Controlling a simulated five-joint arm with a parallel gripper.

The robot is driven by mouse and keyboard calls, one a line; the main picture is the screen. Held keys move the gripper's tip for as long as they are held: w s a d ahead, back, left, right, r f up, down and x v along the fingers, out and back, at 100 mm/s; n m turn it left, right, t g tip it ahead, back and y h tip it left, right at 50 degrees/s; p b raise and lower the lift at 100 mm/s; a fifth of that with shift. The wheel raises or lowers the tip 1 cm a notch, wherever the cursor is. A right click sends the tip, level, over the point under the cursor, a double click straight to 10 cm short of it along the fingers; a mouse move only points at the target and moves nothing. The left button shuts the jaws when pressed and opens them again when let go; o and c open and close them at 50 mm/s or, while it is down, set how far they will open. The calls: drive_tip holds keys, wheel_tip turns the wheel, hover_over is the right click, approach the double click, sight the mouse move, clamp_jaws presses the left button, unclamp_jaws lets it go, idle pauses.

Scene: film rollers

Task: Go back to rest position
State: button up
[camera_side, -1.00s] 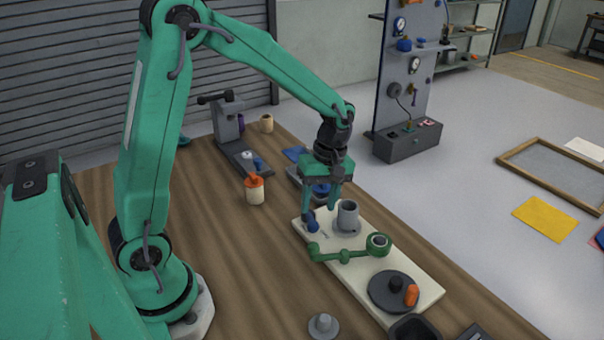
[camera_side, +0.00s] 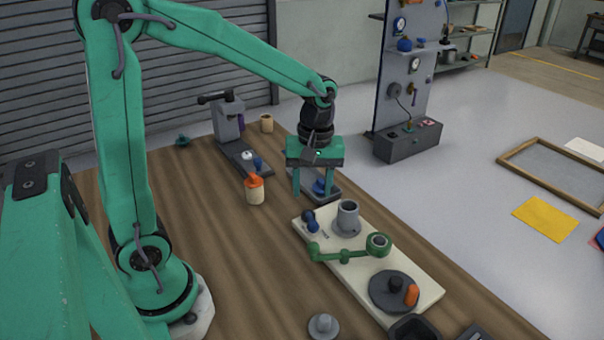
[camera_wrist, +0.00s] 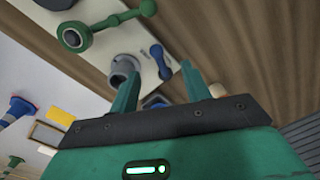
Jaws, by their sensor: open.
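My gripper (camera_side: 312,192) hangs above the back end of the cream board (camera_side: 430,284), with its two green fingers spread and nothing between them. In the wrist view my gripper (camera_wrist: 160,85) is also open and empty. On the board stand a grey cylinder on a round foot (camera_side: 347,216), a small blue knobbed piece (camera_side: 311,222), a green arm with a ring end (camera_side: 343,255) and a dark disc (camera_side: 380,292) with an orange peg (camera_side: 412,295). The blue piece also shows in the wrist view (camera_wrist: 160,58). A grey tray with a blue part (camera_side: 322,187) is partly hidden behind my fingers.
A white bottle with an orange cap (camera_side: 255,189) and a grey press-like stand (camera_side: 230,130) are left of my gripper. A grey flanged knob (camera_side: 323,325) sits at the front. The wooden tabletop (camera_side: 215,215) is clear towards my base.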

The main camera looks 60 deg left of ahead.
drive_tip(key=s+r+m+t, duration=0.6)
drive_tip(key=s+r+m, duration=0.2)
drive_tip(key=s+m, duration=0.3)
drive_tip(key=shift+s+d+r+m, duration=0.35)
drive_tip(key=shift+d+m, duration=0.1)
drive_tip(key=shift+m, duration=0.15)
idle(0.7)
